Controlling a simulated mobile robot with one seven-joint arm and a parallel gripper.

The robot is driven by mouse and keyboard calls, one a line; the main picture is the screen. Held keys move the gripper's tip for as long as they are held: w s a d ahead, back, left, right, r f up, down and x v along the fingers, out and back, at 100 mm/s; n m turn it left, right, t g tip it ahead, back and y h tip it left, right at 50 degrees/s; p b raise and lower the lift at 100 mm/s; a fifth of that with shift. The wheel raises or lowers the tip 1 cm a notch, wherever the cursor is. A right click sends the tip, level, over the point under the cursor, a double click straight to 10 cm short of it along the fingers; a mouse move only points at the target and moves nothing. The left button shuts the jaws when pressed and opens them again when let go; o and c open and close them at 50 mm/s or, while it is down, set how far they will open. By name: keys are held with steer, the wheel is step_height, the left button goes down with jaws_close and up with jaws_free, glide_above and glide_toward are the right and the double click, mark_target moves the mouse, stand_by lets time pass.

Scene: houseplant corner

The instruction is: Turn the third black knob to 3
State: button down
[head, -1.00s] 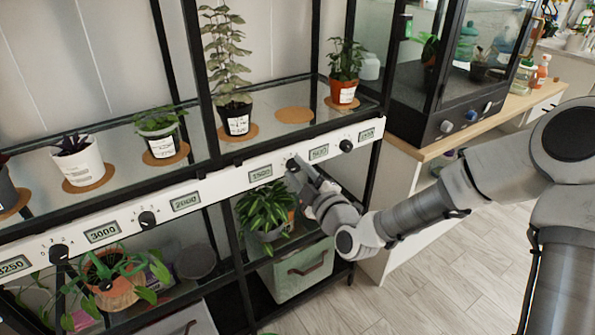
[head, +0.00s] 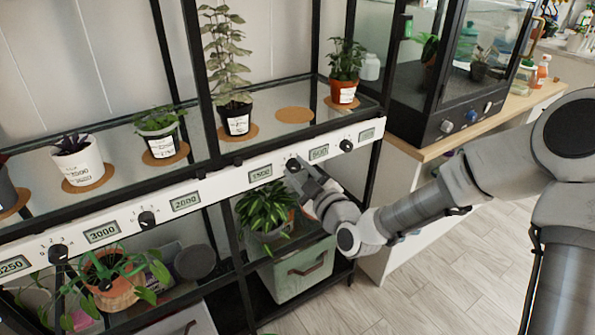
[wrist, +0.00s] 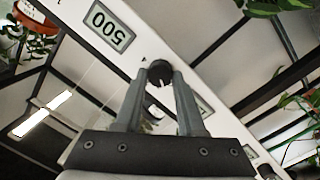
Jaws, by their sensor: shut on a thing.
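The third black knob (head: 293,164) is on the white control strip (head: 218,186) along the shelf front, between two small displays. My gripper (head: 295,170) reaches it from the lower right. In the wrist view the knob (wrist: 160,72) sits between the tips of my gripper (wrist: 159,78), which is shut on it. The fingers and the viewing angle hide much of the knob, and I cannot read which number it points to. The first knob (head: 58,253), second knob (head: 147,219) and fourth knob (head: 346,145) are free.
The display beside the knob (wrist: 108,25) reads 500, upside down in the wrist view. Potted plants stand on the glass shelf above. A leafy plant (head: 264,207) and a green box (head: 296,272) are below the strip. Open floor (head: 430,270) lies to the right.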

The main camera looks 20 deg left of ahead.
steer(key=m, duration=0.5)
steer(key=shift+w+d+r+g+p, duration=0.1)
steer(key=shift+g+p, duration=0.2)
steer(key=m+p, duration=0.1)
steer(key=m, duration=0.3)
steer(key=shift+d+m+g, duration=0.1)
steer(key=shift+m+g, duration=0.2)
steer(key=m+p, duration=0.2)
steer(key=m, duration=0.2)
steer(key=shift+w, duration=0.15)
steer(key=m+y+p, duration=0.1)
steer(key=m+p, duration=0.1)
steer(key=m, duration=0.3)
steer(key=shift+d+g, duration=0.1)
steer(key=shift+g, duration=0.3)
steer(key=c, duration=0.5)
jaws_free()
